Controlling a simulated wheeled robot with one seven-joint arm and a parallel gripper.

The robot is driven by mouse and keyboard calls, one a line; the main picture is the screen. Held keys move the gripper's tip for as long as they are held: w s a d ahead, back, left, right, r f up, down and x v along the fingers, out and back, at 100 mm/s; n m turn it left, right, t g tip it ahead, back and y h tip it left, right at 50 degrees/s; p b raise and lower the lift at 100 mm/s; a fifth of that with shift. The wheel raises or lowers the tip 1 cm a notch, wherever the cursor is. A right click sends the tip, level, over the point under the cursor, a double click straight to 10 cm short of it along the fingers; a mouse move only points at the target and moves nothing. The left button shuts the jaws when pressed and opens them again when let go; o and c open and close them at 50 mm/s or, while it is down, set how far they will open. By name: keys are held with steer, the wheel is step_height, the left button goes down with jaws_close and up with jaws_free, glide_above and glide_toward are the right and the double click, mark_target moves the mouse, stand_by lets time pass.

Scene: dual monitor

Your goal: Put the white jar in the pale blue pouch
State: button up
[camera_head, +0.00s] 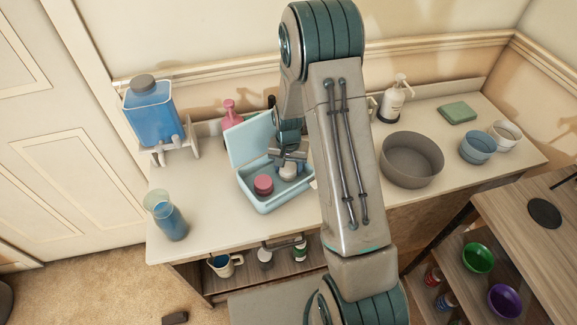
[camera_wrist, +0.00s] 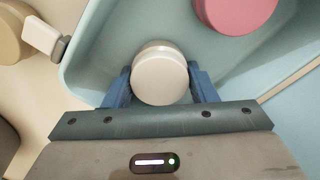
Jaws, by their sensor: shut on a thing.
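The white jar (camera_wrist: 160,78) is between the two blue fingers of my gripper (camera_wrist: 161,88) in the wrist view, and the gripper is shut on it. In the head view the jar (camera_head: 288,170) shows just under my gripper (camera_head: 287,157). The pale blue pouch (camera_head: 268,206) is an open box-like case on the counter, with its lid raised at the back. The jar is inside the pouch's outline, near its right side in the head view. I cannot tell whether it touches the pouch floor. The pouch (camera_wrist: 88,68) fills much of the wrist view.
A pink jar (camera_head: 263,184) is in the pouch, beside the white jar. A pink pump bottle (camera_head: 231,114) stands behind the lid. A blue dispenser (camera_head: 152,113) and a glass of blue liquid (camera_head: 168,218) are at left. A grey basin (camera_head: 411,160) stands at right.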

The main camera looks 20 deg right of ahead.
mark_target(288, 166)
steer(key=shift+f, duration=0.2)
steer(key=o, duration=0.7)
steer(key=shift+r, duration=0.1)
step_height(288, 166, up, 12)
steer(key=s+r+n+t, duration=0.1)
steer(key=s+r+n, duration=0.1)
steer(key=s+r, duration=0.5)
steer(key=s+r+n+t, duration=0.2)
steer(key=s+r, duration=0.5)
steer(key=s, duration=0.8)
steer(key=shift+s+a+r+n, duration=0.15)
steer(key=shift+a+r+n, duration=0.15)
steer(key=shift+n, duration=0.1)
